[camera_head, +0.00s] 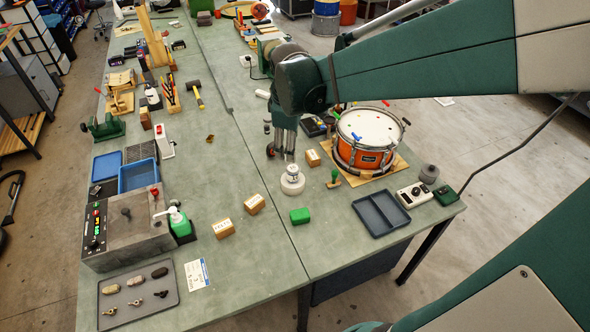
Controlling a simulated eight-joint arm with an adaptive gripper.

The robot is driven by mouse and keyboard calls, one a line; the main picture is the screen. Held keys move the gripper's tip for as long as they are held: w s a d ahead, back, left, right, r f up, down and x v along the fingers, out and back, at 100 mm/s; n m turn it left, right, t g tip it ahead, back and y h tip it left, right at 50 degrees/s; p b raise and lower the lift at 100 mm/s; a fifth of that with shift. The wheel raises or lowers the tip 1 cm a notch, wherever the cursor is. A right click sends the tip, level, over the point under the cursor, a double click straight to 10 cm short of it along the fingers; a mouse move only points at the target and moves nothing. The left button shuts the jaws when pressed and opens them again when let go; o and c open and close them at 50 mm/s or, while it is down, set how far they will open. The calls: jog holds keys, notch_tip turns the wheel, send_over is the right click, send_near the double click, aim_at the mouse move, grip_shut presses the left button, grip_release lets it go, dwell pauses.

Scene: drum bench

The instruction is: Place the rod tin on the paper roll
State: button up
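The rod tin (292,170) is a small white cylinder with a dark label. It appears upright on top of the white paper roll (292,186), near the middle of its upper face. The roll lies flat on the green bench, left of the drum. My gripper (288,157) points down just above and behind the tin, its fingertips close to the tin's top. The fingers look clear of the tin, but at this size I cannot tell for sure, nor how far apart they are.
An orange drum (365,142) stands on a wooden board to the right. Bench space at left centre is clear.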

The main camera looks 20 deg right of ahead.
jog(key=s+a+r+m+t, duration=0.1)
jog(key=s+m, duration=0.2)
jog(key=s, duration=0.3)
jog(key=s+a+r+m+t, duration=0.2)
jog(key=s+m, duration=0.2)
jog(key=s, duration=0.3)
jog(key=s+a+r+m+t+y, duration=0.1)
jog(key=s+a+r+m, duration=0.1)
jog(key=s, duration=0.4)
jog(key=shift+s+m+t, duration=0.25)
jog(key=shift+m+t, duration=0.05)
jog(key=shift+m, duration=0.4)
